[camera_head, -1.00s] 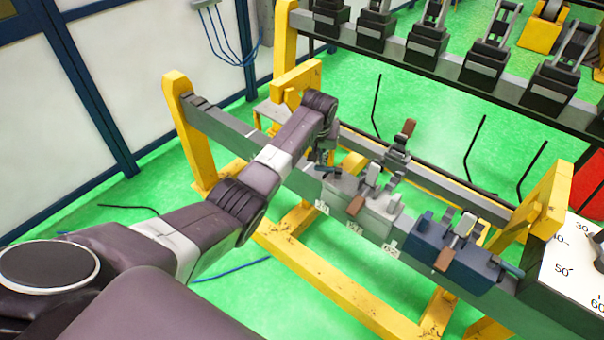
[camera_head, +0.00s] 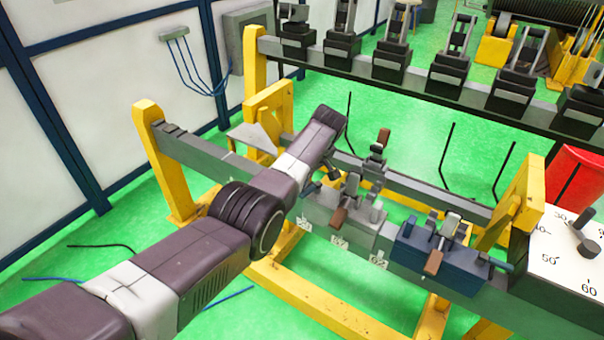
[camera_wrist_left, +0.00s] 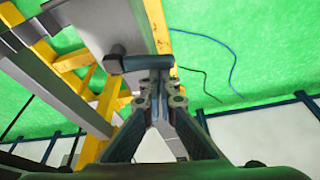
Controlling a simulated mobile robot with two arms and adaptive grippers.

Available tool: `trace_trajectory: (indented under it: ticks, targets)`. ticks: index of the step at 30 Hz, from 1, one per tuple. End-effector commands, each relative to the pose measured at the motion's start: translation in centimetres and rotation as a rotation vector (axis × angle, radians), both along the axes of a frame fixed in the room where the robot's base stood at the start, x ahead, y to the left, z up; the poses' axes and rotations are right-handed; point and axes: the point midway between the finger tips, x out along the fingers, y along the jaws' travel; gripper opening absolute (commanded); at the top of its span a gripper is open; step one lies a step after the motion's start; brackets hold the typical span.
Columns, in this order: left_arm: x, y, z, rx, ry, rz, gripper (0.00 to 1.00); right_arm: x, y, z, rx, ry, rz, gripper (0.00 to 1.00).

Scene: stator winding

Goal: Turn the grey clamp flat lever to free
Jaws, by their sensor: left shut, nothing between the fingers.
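The grey clamp (camera_head: 352,228) is a grey block on the long rail, left of the blue clamp (camera_head: 440,258). It carries a brown-ended lever (camera_head: 338,218) and upright grey parts (camera_head: 351,186). A small dark handle (camera_head: 308,191) sticks out at its left end. My left gripper (camera_head: 333,172) is above the clamp's left part, partly hidden by my wrist. In the left wrist view the gripper (camera_wrist_left: 161,98) is shut and empty. A dark T-shaped lever (camera_wrist_left: 148,63) shows just beyond its fingertips; I cannot tell whether they touch. My right gripper is out of view.
A yellow frame (camera_head: 158,165) carries the rail. Another brown-ended lever (camera_head: 384,136) stands behind the clamp. A white dial panel (camera_head: 555,250) is at the right. A rack (camera_head: 420,84) with several dark clamps runs behind.

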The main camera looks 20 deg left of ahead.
Motion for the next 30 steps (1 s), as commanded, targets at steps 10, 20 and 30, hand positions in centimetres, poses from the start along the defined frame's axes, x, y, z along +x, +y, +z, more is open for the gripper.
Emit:
trace_trajectory:
  ticks: [10, 20, 30]
  targets:
    - [-0.5, -0.5, -0.1, 0.0, -0.001, 0.12, 0.0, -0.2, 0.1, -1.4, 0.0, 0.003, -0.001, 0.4]
    - [-0.5, -0.6, 0.0, -0.002, 0.001, 0.118, 0.0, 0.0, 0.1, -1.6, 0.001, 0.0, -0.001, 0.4]
    - [-0.6, -0.7, -0.1, -0.002, 0.002, 0.117, 0.0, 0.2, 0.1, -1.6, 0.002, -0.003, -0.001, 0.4]
